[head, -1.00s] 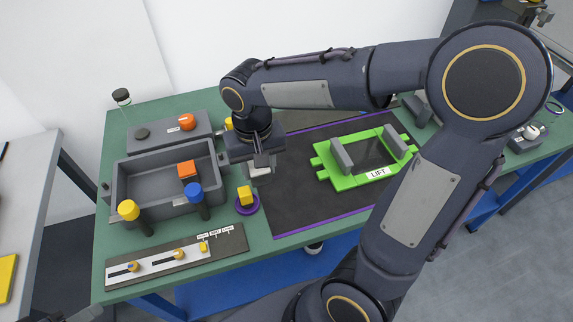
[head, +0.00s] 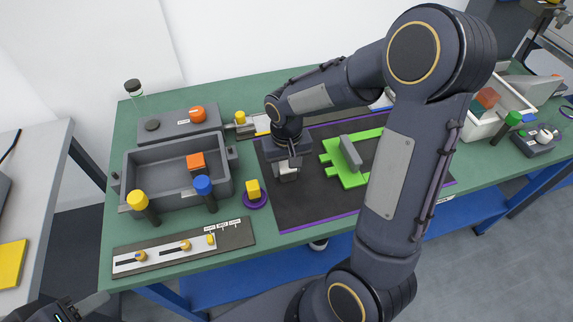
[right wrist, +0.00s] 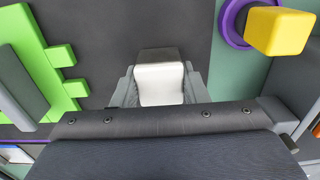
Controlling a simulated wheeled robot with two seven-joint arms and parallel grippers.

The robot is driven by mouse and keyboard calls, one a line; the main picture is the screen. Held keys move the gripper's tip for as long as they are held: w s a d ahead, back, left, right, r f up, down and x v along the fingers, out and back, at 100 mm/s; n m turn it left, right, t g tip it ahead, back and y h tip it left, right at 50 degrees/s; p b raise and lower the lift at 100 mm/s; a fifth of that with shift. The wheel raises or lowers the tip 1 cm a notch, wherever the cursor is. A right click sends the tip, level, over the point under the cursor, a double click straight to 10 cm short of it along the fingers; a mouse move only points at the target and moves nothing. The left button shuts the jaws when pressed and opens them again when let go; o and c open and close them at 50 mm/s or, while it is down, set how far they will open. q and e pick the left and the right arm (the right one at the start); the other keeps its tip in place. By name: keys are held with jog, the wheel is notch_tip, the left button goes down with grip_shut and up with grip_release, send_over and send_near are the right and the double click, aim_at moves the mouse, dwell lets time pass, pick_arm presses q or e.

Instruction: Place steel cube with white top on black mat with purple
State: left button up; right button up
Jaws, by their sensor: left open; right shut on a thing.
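The steel cube with white top (head: 287,172) is between the fingers of my right gripper (head: 287,164). In the right wrist view the cube (right wrist: 160,84) shows its pale top, with a finger on each side. It is over the left part of the black mat with purple edge (head: 300,205); I cannot tell whether it touches the mat. The mat also fills the middle of the right wrist view (right wrist: 120,30). My left gripper (head: 85,305) shows only partly at the bottom left corner, open and away from the cube.
A yellow cube on a purple ring (head: 254,199) stands just left of the mat. A grey tray (head: 130,172) holds an orange cube. Bare mat lies in front.

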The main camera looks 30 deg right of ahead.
aim_at(286, 165)
jog(key=shift+f, duration=0.15)
jog(key=o, duration=1.2)
notch_tip(286, 165, up, 12)
jog(key=s+a+t+y, duration=0.1)
jog(key=s+t, duration=0.1)
jog(key=s, duration=0.3)
jog(key=s+a+r+t+y, duration=0.1)
jog(key=s, duration=0.5)
jog(key=s+a+r+n+t+y+p, duration=0.1)
jog(key=s+a+t, duration=0.1)
jog(key=s, duration=0.4)
jog(key=shift+a+t+y, duration=0.1)
jog(key=shift+t+y, duration=0.2)
jog(key=shift+y, duration=0.1)
